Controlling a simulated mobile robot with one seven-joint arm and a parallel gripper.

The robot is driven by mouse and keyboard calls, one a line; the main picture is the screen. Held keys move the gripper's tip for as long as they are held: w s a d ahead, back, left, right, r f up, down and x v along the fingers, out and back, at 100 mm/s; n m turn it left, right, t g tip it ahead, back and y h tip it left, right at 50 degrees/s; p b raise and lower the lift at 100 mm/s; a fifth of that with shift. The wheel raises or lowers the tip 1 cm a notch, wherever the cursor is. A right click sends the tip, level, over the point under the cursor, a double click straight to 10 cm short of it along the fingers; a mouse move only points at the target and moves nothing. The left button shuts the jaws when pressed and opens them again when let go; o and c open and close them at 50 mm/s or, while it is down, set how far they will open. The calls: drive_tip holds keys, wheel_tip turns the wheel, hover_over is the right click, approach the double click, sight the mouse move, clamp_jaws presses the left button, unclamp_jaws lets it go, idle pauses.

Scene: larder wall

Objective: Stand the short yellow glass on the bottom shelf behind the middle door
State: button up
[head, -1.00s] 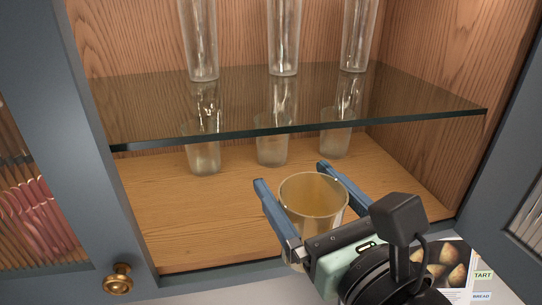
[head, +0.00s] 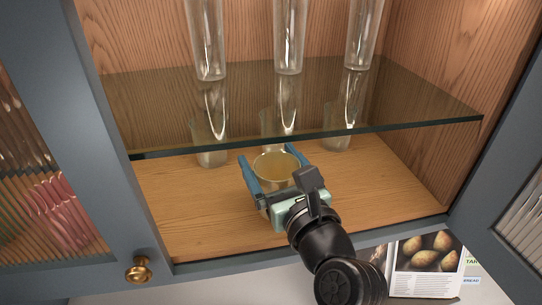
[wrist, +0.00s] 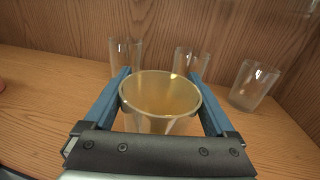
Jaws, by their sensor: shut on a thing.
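The short yellow glass (head: 277,166) is upright between the fingers of my gripper (head: 267,172), which is shut on it. In the head view the glass is inside the open cabinet, over the wooden bottom shelf (head: 190,218) and below the glass shelf. The wrist view shows the yellow glass (wrist: 160,100) between both blue fingers (wrist: 160,95). Its base is hidden by my gripper, so I cannot tell whether it touches the shelf. The open door (head: 500,215) stands at the right.
Short clear glasses stand behind on the bottom shelf, one at the left (head: 210,150) and one at the right (wrist: 254,85). The glass shelf (head: 300,110) above holds tall clear glasses (head: 288,40). The shelf's front left is bare. A closed ribbed-glass door (head: 45,190) is at the left.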

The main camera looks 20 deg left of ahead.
drive_tip(key=shift+f, duration=0.2)
drive_tip(key=o, duration=1.5)
drive_tip(key=shift+r, duration=0.15)
drive_tip(key=shift+s+d, duration=0.1)
drive_tip(key=shift+d, duration=0.05)
drive_tip(key=b+v, duration=0.4)
drive_tip(key=v, duration=0.7)
drive_tip(key=shift+s+d+r, duration=0.1)
drive_tip(key=shift+s+d, duration=0.1)
drive_tip(key=shift+s, duration=0.1)
